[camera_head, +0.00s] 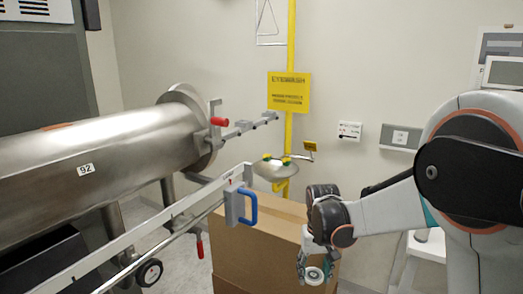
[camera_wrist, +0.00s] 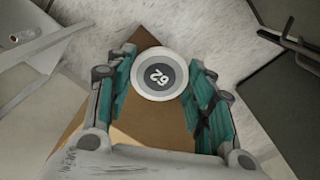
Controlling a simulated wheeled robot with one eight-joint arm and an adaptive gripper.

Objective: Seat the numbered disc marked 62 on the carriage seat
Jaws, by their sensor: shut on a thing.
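My gripper (camera_head: 315,268) hangs at the lower right of the head view, fingers down, over the floor side of a cardboard box. In the wrist view my gripper (camera_wrist: 163,72) has its teal finger pads on both sides of the numbered disc (camera_wrist: 160,74), a round white-rimmed disc with a grey face marked 62. The disc also shows edge-on or tilted between the fingers in the head view (camera_head: 315,276). A grey carriage-like block with a blue handle (camera_head: 241,206) sits on the rail, left of my gripper and apart from it. I cannot make out the seat itself.
A cardboard box (camera_head: 260,250) stands below the eyewash bowl (camera_head: 276,170) and yellow pipe. A white stool stands at right.

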